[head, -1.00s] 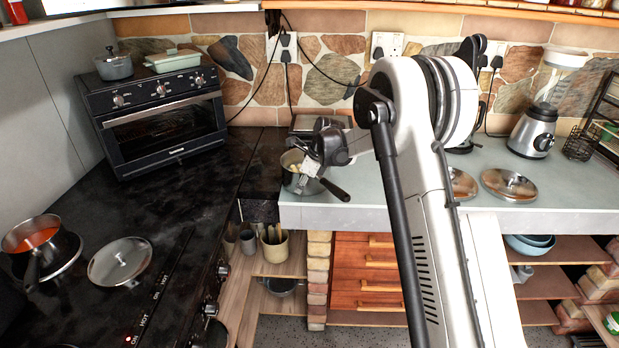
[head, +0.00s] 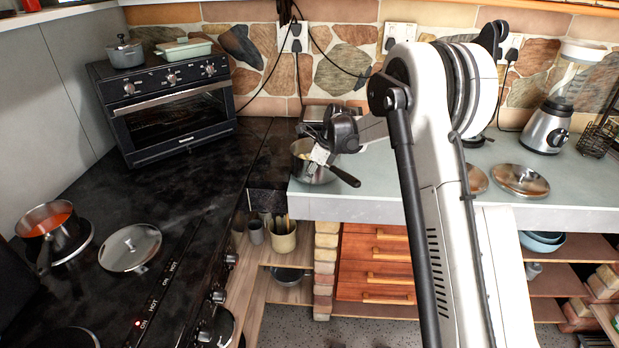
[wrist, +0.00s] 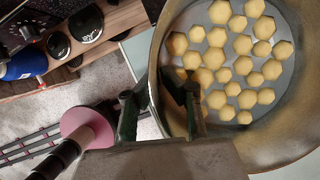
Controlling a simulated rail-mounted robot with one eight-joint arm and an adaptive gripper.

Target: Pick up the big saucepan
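The big saucepan (head: 312,172) is a metal pan with a dark handle pointing right and toward the front. It stands at the left corner of the pale counter. In the wrist view the big saucepan (wrist: 282,142) fills the right side, with several yellow pieces inside on a grey bottom. My gripper (head: 322,153) reaches the pan's rim from above. In the wrist view my gripper (wrist: 156,92) has one finger outside the wall and one inside, drawn close together with the wall between them. The exact contact at the fingertips is partly hidden.
A smaller pan of red sauce (head: 47,220) and a lid (head: 130,248) are on the black stove at left. A toaster oven (head: 170,110) stands behind. Lids (head: 520,180) and a blender (head: 543,128) are on the counter (head: 420,200) at right. Open shelves are below.

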